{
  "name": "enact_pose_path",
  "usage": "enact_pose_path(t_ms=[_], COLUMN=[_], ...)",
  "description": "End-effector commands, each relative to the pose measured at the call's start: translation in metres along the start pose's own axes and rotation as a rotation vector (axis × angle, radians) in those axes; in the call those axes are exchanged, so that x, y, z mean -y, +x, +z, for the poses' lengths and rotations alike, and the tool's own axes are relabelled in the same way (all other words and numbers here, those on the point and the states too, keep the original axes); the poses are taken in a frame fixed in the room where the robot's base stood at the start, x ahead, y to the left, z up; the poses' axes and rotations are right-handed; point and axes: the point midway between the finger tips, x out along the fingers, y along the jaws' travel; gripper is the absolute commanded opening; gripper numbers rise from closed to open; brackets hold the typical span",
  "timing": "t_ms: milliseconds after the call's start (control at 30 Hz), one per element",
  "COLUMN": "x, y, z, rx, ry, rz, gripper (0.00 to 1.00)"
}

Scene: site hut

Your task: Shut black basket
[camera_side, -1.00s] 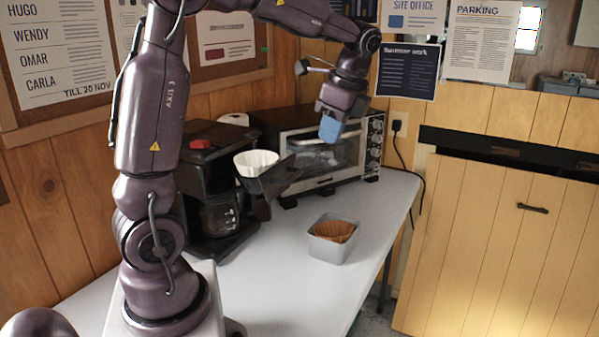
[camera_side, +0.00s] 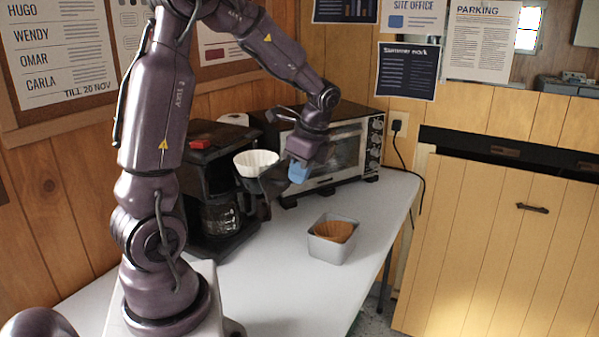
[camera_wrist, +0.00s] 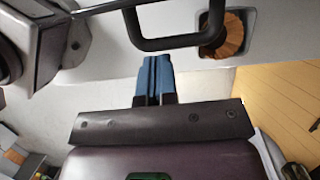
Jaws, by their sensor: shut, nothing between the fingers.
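The black basket (camera_side: 254,184) of the coffee maker (camera_side: 205,165) is swung out to the right, with a white paper filter (camera_side: 257,162) in it. My gripper (camera_side: 299,172) is at the right end of the basket in the side view, its blue fingers shut and empty, pointing down. In the wrist view the blue fingertips (camera_wrist: 154,72) are together, just below a black loop (camera_wrist: 172,42) that looks like the basket's handle. I cannot tell whether they touch it.
A grey bin (camera_side: 331,249) with brown filters (camera_side: 334,231) stands on the white table (camera_side: 290,285), right of the coffee maker. It also shows in the wrist view (camera_wrist: 248,18). A toaster oven (camera_side: 340,150) stands behind my gripper. The table's front is clear.

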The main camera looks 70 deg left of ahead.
Motion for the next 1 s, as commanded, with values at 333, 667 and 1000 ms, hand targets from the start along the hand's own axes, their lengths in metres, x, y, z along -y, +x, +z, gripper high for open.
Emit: enact_pose_path(t_ms=[333,667,1000], x=[0.001,0.002,0.002], y=[0.004,0.031,0.041], z=[0.015,0.102,0.135], rx=[0.001,0.0,0.0], ry=[-0.006,-0.008,0.0], rz=[0.002,0.004,0.004], gripper=[0.0,0.0,0.0])
